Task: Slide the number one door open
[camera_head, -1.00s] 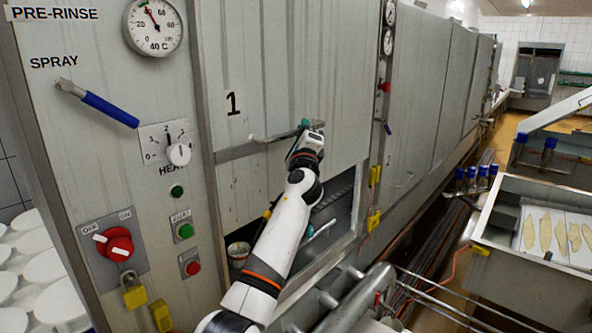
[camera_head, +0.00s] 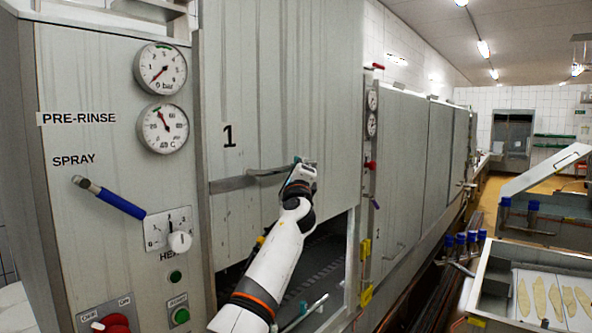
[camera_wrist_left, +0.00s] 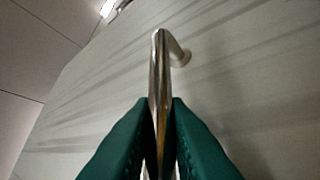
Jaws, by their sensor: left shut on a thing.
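The number one door (camera_head: 285,90) is a grey metal panel marked with a black "1" (camera_head: 229,136). It is partly raised, with a dark opening (camera_head: 325,250) below its lower edge. A horizontal bar handle (camera_head: 265,171) sits low on the door. My left gripper (camera_head: 301,163) is at the right part of this handle. In the left wrist view, the green fingers (camera_wrist_left: 160,125) are closed around the shiny handle bar (camera_wrist_left: 158,70), with its mount (camera_wrist_left: 182,55) on the door beyond. My left forearm hides part of the opening. My right gripper is not in view.
A control panel with gauges (camera_head: 163,128), a blue lever (camera_head: 120,204) and a knob (camera_head: 180,242) stands left of the door. More grey panels (camera_head: 400,140) run on to the right. A metal basin (camera_head: 530,270) with yellowish pieces stands at the lower right.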

